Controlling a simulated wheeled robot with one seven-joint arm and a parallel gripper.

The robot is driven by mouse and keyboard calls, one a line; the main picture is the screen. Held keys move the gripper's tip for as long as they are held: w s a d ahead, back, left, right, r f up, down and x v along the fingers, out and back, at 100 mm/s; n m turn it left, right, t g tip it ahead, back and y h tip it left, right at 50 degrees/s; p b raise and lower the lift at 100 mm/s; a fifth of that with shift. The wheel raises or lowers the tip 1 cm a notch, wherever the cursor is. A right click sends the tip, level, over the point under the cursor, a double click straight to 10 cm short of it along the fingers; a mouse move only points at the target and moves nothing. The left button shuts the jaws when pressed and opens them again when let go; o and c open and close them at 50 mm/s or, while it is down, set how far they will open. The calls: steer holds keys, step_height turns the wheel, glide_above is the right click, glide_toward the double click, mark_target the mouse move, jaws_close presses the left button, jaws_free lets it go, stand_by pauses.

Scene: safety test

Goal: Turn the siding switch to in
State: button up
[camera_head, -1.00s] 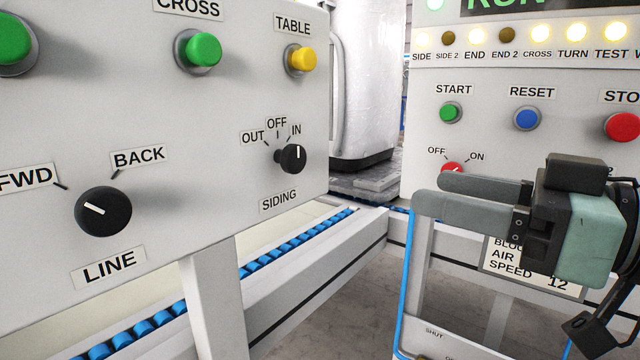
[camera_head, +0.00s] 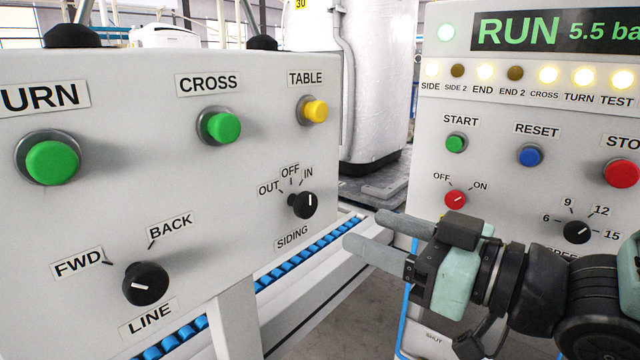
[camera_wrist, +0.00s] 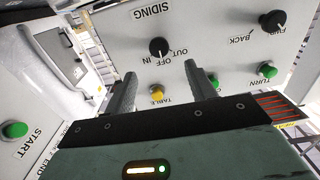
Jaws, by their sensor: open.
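The siding switch (camera_head: 303,206) is a black round knob on the light panel at left, above its SIDING label. OUT, OFF and IN are marked around its top. Its white line points roughly upward; I cannot tell whether it lines up with OFF or IN. My gripper (camera_head: 362,228) is open and empty, to the right of the knob and slightly lower, with its fingers pointing left. In the wrist view the panel appears upside down. There the siding switch (camera_wrist: 158,47) lies beyond and between the fingertips of my gripper (camera_wrist: 160,72), apart from them.
The yellow TABLE button (camera_head: 315,111) and green CROSS button (camera_head: 224,127) sit above the switch. The LINE knob (camera_head: 145,284) is lower left. A second panel at right carries START (camera_head: 456,143), RESET (camera_head: 530,155) and a red stop button (camera_head: 621,173). A blue roller conveyor (camera_head: 295,268) runs below.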

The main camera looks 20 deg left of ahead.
mark_target(310, 208)
steer(key=p, duration=0.5)
steer(key=shift+a+r, duration=0.2)
steer(key=shift+a, duration=0.1)
steer(key=x, duration=0.4)
steer(key=p+x, duration=0.1)
steer(key=x, duration=0.3)
steer(key=shift+w+a+f, duration=0.25)
steer(key=shift+w+a, duration=0.05)
steer(key=shift+w, duration=0.05)
steer(key=c, duration=1)
